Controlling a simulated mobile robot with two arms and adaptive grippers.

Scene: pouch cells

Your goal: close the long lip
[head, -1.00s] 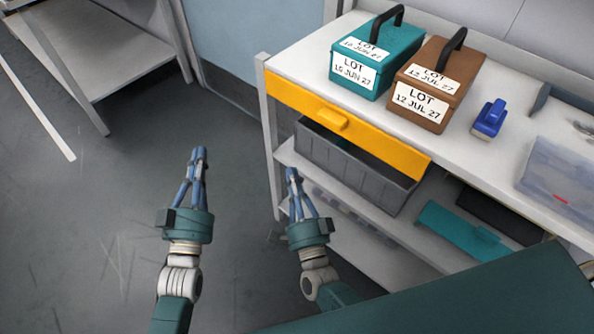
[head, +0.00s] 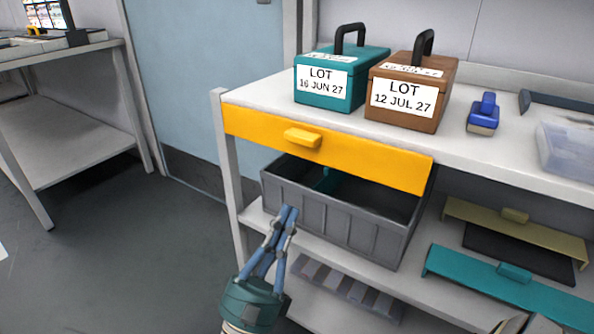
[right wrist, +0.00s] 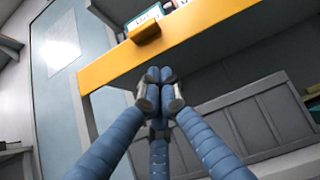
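A long yellow lip (head: 365,160) with a yellow handle (head: 302,138) runs along the front edge of the bench top, above a grey bin (head: 335,222). The lip also shows across the right wrist view (right wrist: 190,45). My right gripper (head: 288,212) is in front of the bin's left part, below the lip and its handle, with its fingers pointing up. Its fingertips (right wrist: 160,75) come together with nothing seen between them, and they look apart from the lip. My left gripper is out of view.
A teal box (head: 325,90) and a brown box (head: 405,95) stand on the bench top (head: 500,140), with a blue tool (head: 484,115) to their right. Olive (head: 510,230) and teal (head: 500,280) panels with handles are lower right. The floor at left is clear.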

